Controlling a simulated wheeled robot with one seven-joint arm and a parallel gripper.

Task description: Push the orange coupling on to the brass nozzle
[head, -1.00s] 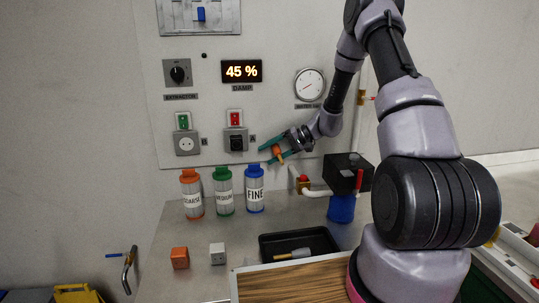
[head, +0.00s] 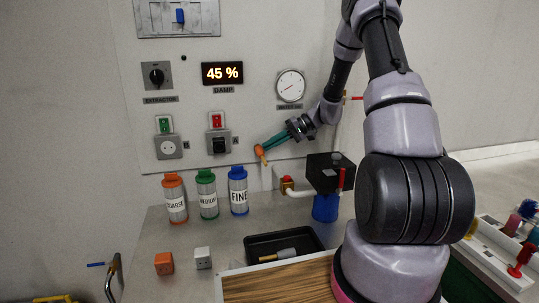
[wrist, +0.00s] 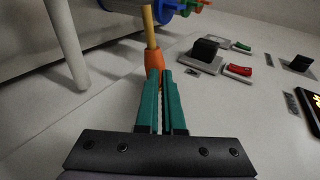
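The orange coupling (head: 260,151) is at the tips of my gripper (head: 265,146), in front of the wall and left of the gauge. In the wrist view the orange coupling (wrist: 153,60) sits at the ends of the two green fingers (wrist: 160,78), which are close together with its near end between them. A yellow-brown tube (wrist: 148,25) runs from the coupling's far side; in the head view its short end shows just below. I cannot clearly make out the brass nozzle; a small fitting with a red handle (head: 355,98) on the wall is partly behind my arm.
Three canisters, orange-lidded (head: 174,200), green-lidded (head: 207,195) and blue-lidded (head: 238,191), stand on the bench below. A black box (head: 325,174) and a black tray (head: 251,246) are nearby. Sockets (head: 168,147) and a gauge (head: 291,86) are on the wall.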

